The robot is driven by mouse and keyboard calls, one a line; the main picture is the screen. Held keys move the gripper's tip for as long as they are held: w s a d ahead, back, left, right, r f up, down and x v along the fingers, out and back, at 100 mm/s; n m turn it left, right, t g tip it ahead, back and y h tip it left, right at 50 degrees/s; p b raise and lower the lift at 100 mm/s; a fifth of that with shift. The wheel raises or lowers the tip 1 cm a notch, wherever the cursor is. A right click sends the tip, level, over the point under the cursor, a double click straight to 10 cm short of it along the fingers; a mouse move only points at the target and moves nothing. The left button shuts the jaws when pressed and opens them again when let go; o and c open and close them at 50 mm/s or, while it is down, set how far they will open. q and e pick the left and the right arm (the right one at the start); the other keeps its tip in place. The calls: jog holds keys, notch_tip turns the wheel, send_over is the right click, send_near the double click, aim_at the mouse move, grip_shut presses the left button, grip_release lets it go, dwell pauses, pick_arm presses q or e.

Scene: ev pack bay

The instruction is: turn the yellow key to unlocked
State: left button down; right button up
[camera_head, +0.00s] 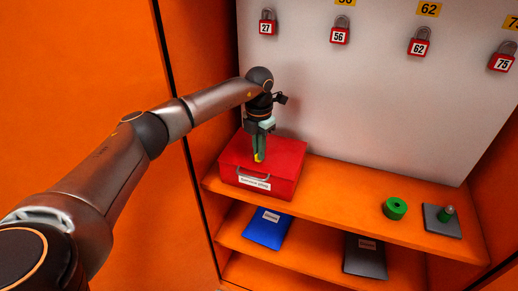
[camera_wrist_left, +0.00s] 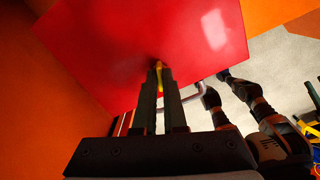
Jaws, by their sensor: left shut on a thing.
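The yellow key (camera_head: 258,157) is at the top of a red box (camera_head: 283,151) on the upper shelf. It also shows between the fingertips in the left wrist view (camera_wrist_left: 159,72). My left gripper (camera_head: 259,155) points down over the box and is shut on the key. The fingers hide most of the key, so I cannot tell which way it is turned. The box lid looks closed, with a grey handle (camera_head: 253,173) and a white label (camera_head: 254,183) on its front. My right gripper is not in view in the head view.
A green ring (camera_head: 395,208) and a grey plate with a knob (camera_head: 442,220) stand right on the orange shelf (camera_head: 345,195). A blue folder (camera_head: 268,228) and a dark one (camera_head: 365,256) lie below. Several red numbered padlocks (camera_head: 340,36) hang on the back wall.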

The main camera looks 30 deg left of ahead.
pick_arm(q)
jog(key=shift+n, duration=2.2)
jog(key=c, duration=1)
grip_release()
jog(key=shift+r, duration=0.1)
notch_tip(320, 180, up, 12)
jog(key=shift+r+b, duration=0.2)
jog(key=shift+b, duration=0.7)
